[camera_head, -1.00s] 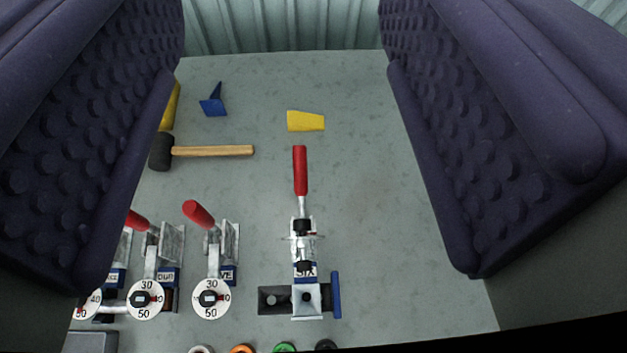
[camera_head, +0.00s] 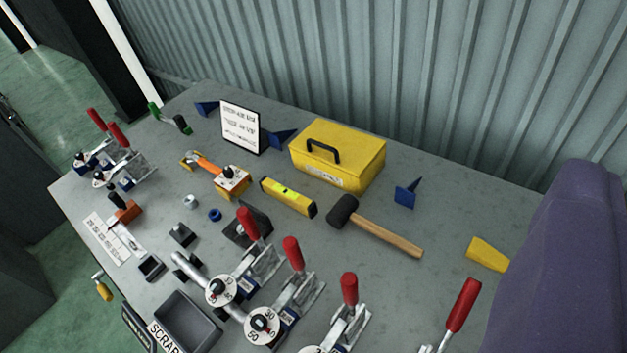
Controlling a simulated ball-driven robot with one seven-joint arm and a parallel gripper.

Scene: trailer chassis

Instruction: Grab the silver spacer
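A small silver ring-shaped piece (camera_head: 191,201), which looks like the silver spacer, lies on the grey bench left of the middle. A similar blue ring (camera_head: 214,214) lies just right of and nearer than it. Of my gripper (camera_head: 560,270), only one purple padded part shows at the right edge, far from the silver piece and not touching it. The other finger is out of view, so its opening does not show.
Several red-handled toggle clamps (camera_head: 262,325) stand along the front. A grey scrap tray (camera_head: 187,322) is at the front left. A yellow toolbox (camera_head: 340,155), a spirit level (camera_head: 288,196) and a mallet (camera_head: 375,228) lie farther back. A corrugated wall (camera_head: 420,80) stands behind.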

